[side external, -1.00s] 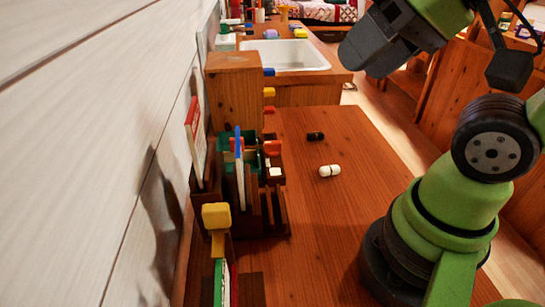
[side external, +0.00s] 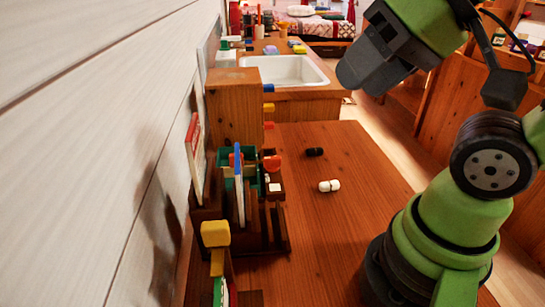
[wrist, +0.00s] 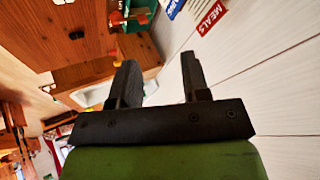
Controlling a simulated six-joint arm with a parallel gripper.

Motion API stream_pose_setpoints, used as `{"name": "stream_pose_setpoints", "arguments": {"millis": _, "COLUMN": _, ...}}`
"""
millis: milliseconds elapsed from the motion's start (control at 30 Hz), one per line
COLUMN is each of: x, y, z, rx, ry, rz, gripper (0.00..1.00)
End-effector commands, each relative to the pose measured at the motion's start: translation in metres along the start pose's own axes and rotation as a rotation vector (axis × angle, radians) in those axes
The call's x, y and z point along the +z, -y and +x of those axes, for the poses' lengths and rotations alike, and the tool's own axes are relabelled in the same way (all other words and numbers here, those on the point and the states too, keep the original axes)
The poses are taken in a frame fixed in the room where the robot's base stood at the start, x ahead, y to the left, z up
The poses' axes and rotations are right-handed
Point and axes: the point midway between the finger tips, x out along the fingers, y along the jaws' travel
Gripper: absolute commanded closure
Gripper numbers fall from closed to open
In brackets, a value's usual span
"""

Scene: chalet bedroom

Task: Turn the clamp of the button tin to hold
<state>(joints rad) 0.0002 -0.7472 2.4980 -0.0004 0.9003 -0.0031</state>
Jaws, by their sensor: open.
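My gripper (side external: 350,82) hangs in the upper right of the side view, high above the table and well apart from the objects along the wall. In the wrist view the two dark fingers of my gripper (wrist: 160,80) stand apart with nothing between them. I cannot tell which thing is the button tin. Coloured levers that may be clamps show: a yellow-topped one (side external: 215,233) at the front left, a red-orange one (side external: 272,163) by the rack, and a blue one (side external: 268,88) on the wooden box.
A wooden box (side external: 236,105) and a dark rack (side external: 270,230) stand along the white plank wall. A white capsule-shaped thing (side external: 329,186) and a black one (side external: 314,152) lie on the table (side external: 340,230). A white basin (side external: 290,70) is behind. The table's right part is clear.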

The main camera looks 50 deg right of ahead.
Motion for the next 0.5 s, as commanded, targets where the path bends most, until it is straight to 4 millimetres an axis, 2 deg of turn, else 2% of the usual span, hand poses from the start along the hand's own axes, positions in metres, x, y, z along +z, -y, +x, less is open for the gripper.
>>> {"name": "stream_pose_setpoints", "arguments": {"millis": 133, "x": -0.014, "y": 0.002, "z": 0.005, "rx": 0.027, "ry": 0.029, "rz": -0.057, "gripper": 0.57}}
{"name": "stream_pose_setpoints", "arguments": {"millis": 267, "x": -0.044, "y": 0.002, "z": 0.021, "rx": 0.078, "ry": 0.096, "rz": -0.19, "gripper": 0.57}}
{"name": "stream_pose_setpoints", "arguments": {"millis": 367, "x": -0.07, "y": -0.002, "z": 0.041, "rx": 0.113, "ry": 0.163, "rz": -0.318, "gripper": 0.57}}
{"name": "stream_pose_setpoints", "arguments": {"millis": 500, "x": -0.102, "y": -0.013, "z": 0.078, "rx": 0.142, "ry": 0.268, "rz": -0.495, "gripper": 0.57}}
